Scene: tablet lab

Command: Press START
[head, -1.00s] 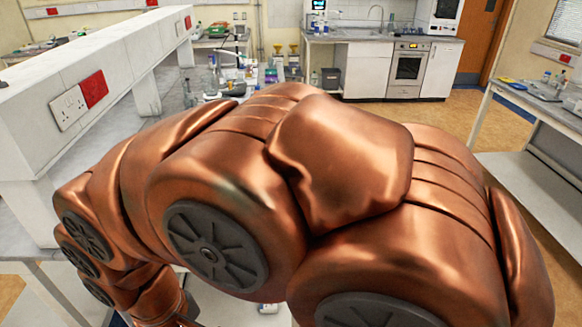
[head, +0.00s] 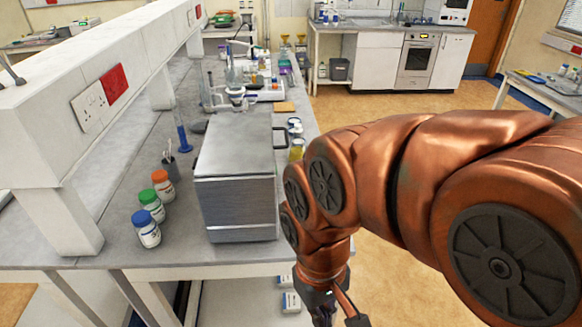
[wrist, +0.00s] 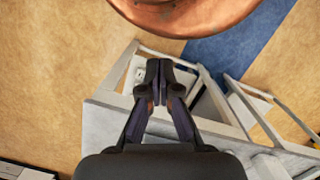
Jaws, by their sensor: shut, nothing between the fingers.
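No button marked START can be made out in either view. A grey metal box-shaped device (head: 236,180) sits on the lab bench, with a dark handle at its right side. I cannot tell whether it carries the button. My gripper (wrist: 158,70) is shut and empty, pointing down in the wrist view over the floor and white bench frames. In the head view it is at the bottom edge, to the right of the bench and below its top, partly cut off.
Bottles with blue (head: 146,229), green (head: 152,205) and orange (head: 163,185) caps stand left of the device. A white shelf (head: 100,80) overhangs the bench on the left. Glassware crowds the bench behind. The tan floor (head: 400,270) to the right is open.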

